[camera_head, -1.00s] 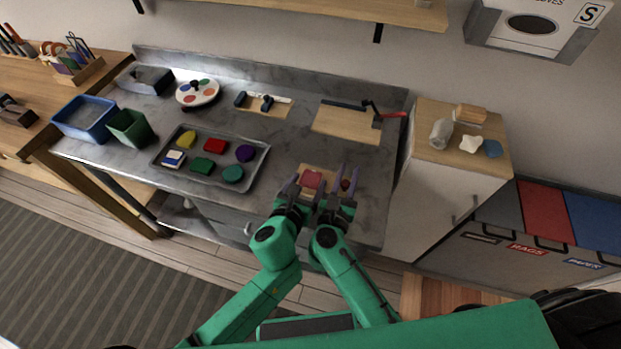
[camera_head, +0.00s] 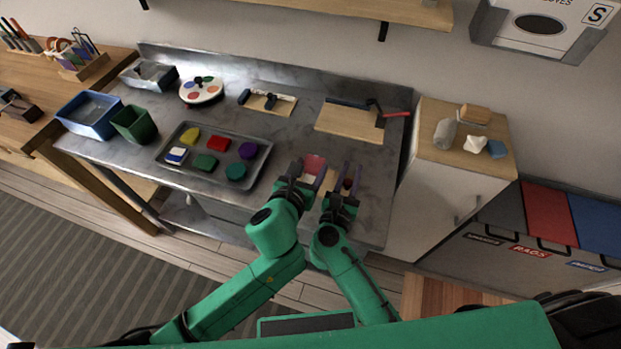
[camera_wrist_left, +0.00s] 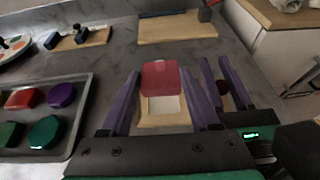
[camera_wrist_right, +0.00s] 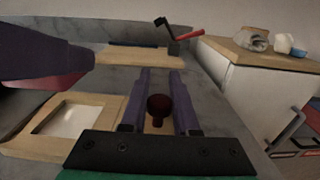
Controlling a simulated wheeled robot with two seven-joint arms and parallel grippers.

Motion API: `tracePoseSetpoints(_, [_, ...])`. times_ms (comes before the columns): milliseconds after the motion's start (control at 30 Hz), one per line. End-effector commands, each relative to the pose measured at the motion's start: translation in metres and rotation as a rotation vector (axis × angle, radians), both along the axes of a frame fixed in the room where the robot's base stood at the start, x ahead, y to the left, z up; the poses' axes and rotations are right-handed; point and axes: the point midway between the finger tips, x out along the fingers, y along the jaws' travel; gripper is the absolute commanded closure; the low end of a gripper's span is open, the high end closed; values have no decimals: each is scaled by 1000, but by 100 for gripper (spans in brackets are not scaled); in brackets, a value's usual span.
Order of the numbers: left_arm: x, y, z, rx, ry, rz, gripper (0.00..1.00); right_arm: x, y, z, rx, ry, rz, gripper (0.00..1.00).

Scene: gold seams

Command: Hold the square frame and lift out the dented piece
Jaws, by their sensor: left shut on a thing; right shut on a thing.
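The square wooden frame (camera_wrist_right: 97,103) lies on the metal worktop with its pale square opening uncovered in the right wrist view. It also shows below the red piece in the left wrist view (camera_wrist_left: 150,122). My left gripper (camera_head: 309,172) is shut on the red piece (camera_wrist_left: 160,78), holding it raised above the frame; it also shows in the head view (camera_head: 314,164). I cannot make out a dent. My right gripper (camera_head: 346,178) is shut on a dark red knob (camera_wrist_right: 158,104) at the frame's right side; the knob's base is partly hidden.
A grey tray (camera_head: 262,165) with several coloured pieces lies left of my grippers. A blue bin (camera_head: 88,120) and a green bin (camera_head: 134,126) stand further left. A wooden board (camera_head: 345,124) with a red-handled tool (camera_head: 391,115) lies behind. A white cabinet (camera_head: 440,180) stands right.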

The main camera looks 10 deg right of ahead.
Motion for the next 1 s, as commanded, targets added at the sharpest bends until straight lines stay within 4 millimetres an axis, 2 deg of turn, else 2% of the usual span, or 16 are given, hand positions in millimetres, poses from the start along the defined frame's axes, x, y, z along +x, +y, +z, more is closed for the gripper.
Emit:
tracePoseSetpoints(33, [1,-1,14,-2,-7,-3,99,0,0,-1,0,1,1,100])
tracePoseSetpoints(100, [1,-1,28,-2,-6,-2,99,0,0,-1,0,1,1,100])
tracePoseSetpoints(233, [1,-1,46,-3,-5,-1,99,0,0,-1,0,2,1,100])
tracePoseSetpoints(1000, [1,-1,95,-6,-6,-1,99,-1,0,-2,0,4,1,100])
